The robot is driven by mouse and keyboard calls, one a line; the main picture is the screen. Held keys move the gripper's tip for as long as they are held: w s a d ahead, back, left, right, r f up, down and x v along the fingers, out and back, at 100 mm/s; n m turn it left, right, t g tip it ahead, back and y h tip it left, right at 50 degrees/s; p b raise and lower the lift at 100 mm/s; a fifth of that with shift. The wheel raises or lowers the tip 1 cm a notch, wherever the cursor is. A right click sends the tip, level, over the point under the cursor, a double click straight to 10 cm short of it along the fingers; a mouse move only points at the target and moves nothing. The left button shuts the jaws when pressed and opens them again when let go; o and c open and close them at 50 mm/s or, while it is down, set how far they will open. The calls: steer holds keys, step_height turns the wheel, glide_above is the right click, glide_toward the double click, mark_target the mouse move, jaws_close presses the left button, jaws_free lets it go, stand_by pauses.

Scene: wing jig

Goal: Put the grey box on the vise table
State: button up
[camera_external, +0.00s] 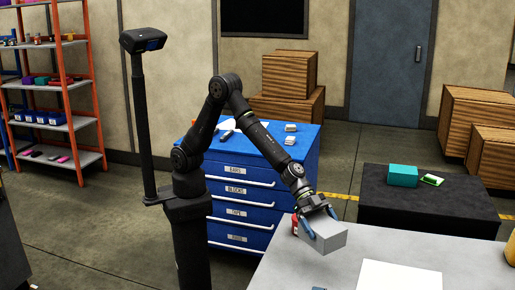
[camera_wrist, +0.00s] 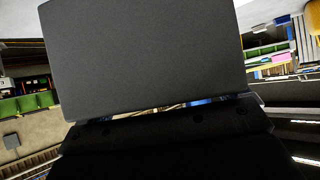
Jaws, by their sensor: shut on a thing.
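The grey box (camera_external: 323,240) is held in my gripper (camera_external: 319,221), with a blue finger on either side of it. The box looks slightly tilted and appears to be above the near left part of a light grey table (camera_external: 318,272). I cannot tell the exact gap between them. In the wrist view the grey box (camera_wrist: 145,60) fills most of the upper picture and hides what lies beyond it. No vise shows clearly, so I cannot tell which table is the vise table.
A white sheet (camera_external: 400,276) lies on the grey table. A small red item (camera_external: 295,225) is just left of my gripper. A black table (camera_external: 430,205) behind bears a teal box (camera_external: 403,176) and a green item (camera_external: 432,180). A blue drawer cabinet (camera_external: 238,196) stands behind my arm.

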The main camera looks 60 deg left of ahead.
steer(key=s+d+f, duration=0.1)
steer(key=s, duration=0.9)
glide_above(326, 272)
step_height(326, 272, down, 7)
steer(key=shift+m+g, duration=0.4)
steer(key=shift+d+f, duration=0.15)
steer(key=shift+f, duration=1.9)
steer(key=shift+f, duration=0.1)
steer(key=o, duration=1)
steer(key=shift+f, duration=0.1)
steer(key=shift+r, duration=0.25)
steer(key=v, duration=1.2)
steer(key=shift+f, duration=0.15)
